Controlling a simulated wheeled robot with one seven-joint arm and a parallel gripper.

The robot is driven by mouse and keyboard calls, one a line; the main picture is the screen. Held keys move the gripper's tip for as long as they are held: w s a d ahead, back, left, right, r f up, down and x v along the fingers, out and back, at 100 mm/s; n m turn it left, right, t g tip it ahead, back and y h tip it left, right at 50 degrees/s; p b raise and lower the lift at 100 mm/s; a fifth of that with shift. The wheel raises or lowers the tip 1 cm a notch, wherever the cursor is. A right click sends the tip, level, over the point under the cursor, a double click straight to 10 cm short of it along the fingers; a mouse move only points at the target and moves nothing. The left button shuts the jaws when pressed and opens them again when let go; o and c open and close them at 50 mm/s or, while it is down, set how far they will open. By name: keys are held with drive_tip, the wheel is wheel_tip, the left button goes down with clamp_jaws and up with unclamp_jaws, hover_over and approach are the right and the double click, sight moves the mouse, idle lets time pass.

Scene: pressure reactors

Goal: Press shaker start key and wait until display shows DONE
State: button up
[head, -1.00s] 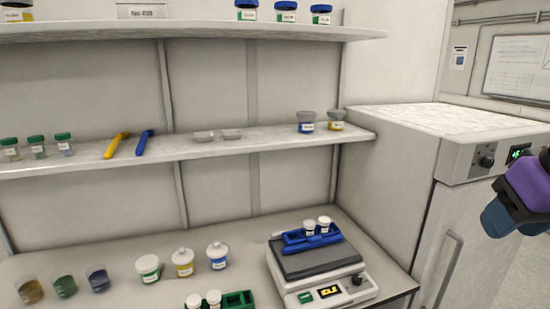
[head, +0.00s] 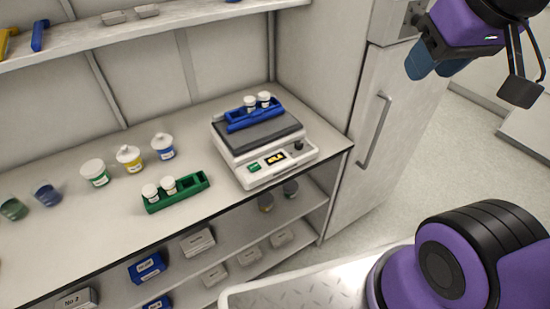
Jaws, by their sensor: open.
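The shaker (head: 262,150) stands on the bench near its right end. It is a white box with a dark platform, and a blue rack (head: 252,117) with two white-capped vials sits on top. Its front has a green key (head: 254,167), a small lit display (head: 274,158) with yellow characters too small to read surely, and a black knob (head: 298,146). My gripper (head: 428,66) is at the upper right, in front of the white cabinet, well above and right of the shaker. It is open and empty, with blue fingers, and touches nothing.
A green rack (head: 176,193) with two white-capped vials stands left of the shaker. Several jars (head: 129,159) stand farther left. A shelf (head: 180,17) hangs above the bench. The white cabinet (head: 372,130) with a handle stands right. Lower shelves hold blue and grey boxes.

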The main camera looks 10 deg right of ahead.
clamp_jaws()
idle(1.7)
